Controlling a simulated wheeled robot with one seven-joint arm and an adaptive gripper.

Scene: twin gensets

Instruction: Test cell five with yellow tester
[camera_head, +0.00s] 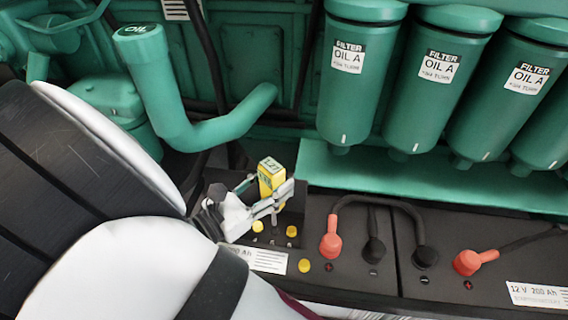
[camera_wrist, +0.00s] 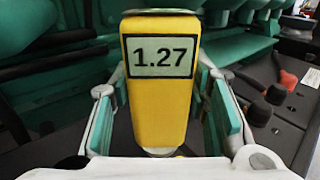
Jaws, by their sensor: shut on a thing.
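My gripper (camera_head: 262,207) is shut on the yellow tester (camera_head: 270,176). In the wrist view the tester (camera_wrist: 160,95) stands upright between the two finger pads, and its display reads 1.27. In the head view the tester is over the left black battery (camera_head: 318,262), among its yellow cell caps. Yellow caps show near my gripper, including a cap (camera_head: 291,231) and another cap (camera_head: 257,226). One yellow cap (camera_head: 304,265) lies apart, nearer the front of the battery top. The tester's lower tip is hidden by my gripper, so I cannot tell which cell it is at.
A red terminal boot (camera_head: 330,240) and black boots with cables lie right of my gripper. A second battery (camera_head: 440,280) stands further right. Green oil filters (camera_head: 361,75) hang behind, and a green oil filler pipe (camera_head: 160,85) rises at the back left.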

